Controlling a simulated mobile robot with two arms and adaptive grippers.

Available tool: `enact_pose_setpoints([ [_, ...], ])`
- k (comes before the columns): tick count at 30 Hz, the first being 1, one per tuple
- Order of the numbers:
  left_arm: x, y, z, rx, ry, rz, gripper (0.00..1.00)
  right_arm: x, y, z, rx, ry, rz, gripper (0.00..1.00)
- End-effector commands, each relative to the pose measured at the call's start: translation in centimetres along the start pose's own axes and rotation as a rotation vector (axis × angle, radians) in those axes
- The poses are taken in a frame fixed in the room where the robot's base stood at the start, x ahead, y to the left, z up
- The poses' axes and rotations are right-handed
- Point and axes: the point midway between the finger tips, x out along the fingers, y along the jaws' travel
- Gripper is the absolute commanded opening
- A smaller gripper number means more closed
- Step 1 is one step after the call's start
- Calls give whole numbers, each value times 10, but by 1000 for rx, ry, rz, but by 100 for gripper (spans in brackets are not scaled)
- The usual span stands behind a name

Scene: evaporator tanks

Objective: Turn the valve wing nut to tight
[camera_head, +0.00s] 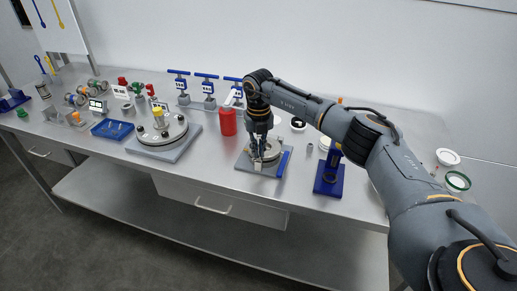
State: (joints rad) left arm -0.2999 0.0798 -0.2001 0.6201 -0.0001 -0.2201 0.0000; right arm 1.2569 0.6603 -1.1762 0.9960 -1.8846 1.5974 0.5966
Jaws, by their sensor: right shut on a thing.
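A round metal fitting (274,159) sits on a square grey base plate (245,164) near the middle of the bench, with a blue strip (284,163) along its right side. My right gripper (261,154) points down onto this fitting from above. Its fingers are shut on a small part at the fitting's top, which looks to be the valve wing nut. The fingers hide most of that part, so its angle cannot be read. My left gripper is not in view.
A red cylinder (228,122) stands just left of the fitting, and a blue stand (328,180) to its right. A larger round lidded plate (160,133) lies further left. Several blue-handled valves (208,88) line the back. The bench's front edge is close.

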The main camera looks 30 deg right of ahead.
Motion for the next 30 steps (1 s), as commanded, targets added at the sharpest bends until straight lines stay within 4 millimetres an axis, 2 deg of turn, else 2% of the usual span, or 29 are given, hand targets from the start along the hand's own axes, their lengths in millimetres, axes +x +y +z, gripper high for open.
enact_pose_setpoints([
  [12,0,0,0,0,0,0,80,3,0,-1,5,5,-2,0],
  [15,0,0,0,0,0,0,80,2,0,-1,5,5,-2,24],
  [16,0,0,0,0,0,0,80,2,0,-1,5,5,-2,28],
  [26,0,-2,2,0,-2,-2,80,-1,0,0,5,1,-1,28],
  [30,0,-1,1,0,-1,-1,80,-15,0,0,5,0,0,28],
])
